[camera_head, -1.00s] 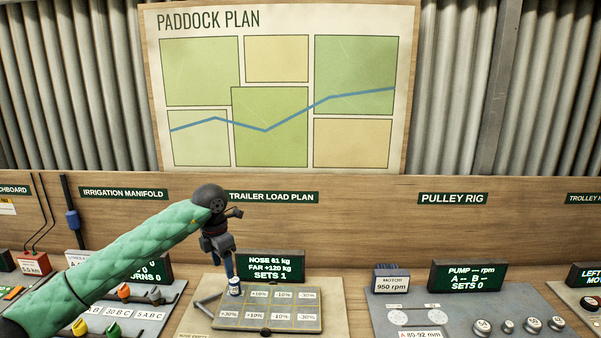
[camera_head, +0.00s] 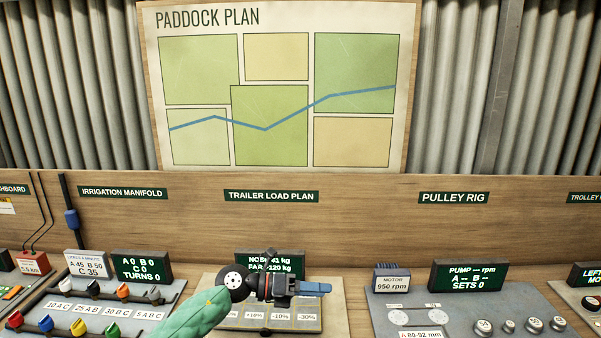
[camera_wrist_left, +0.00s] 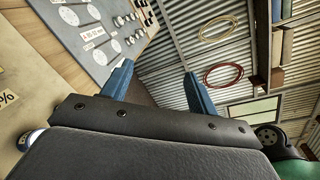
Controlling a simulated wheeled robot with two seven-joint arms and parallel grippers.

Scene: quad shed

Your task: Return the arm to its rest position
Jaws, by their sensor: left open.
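My left arm in its green sleeve comes in low in the head view, and my left gripper (camera_head: 315,288) hangs in front of the trailer load plan panel (camera_head: 212,320), its blue fingers pointing right. In the left wrist view the two blue fingers (camera_wrist_left: 160,84) stand apart with nothing between them. The gripper hides part of the load plan display (camera_head: 268,260) and the upper row of the panel's labels. A small white and blue object (camera_wrist_left: 30,138) shows at the left edge of the wrist view, on the panel. My right gripper is out of view.
The irrigation manifold (camera_head: 95,305) with coloured levers is at the left. The pulley rig panel (camera_head: 450,305) with several weights is at the right. The paddock plan board (camera_head: 280,90) stands behind. Hoses (camera_wrist_left: 222,75) hang on the corrugated wall in the wrist view.

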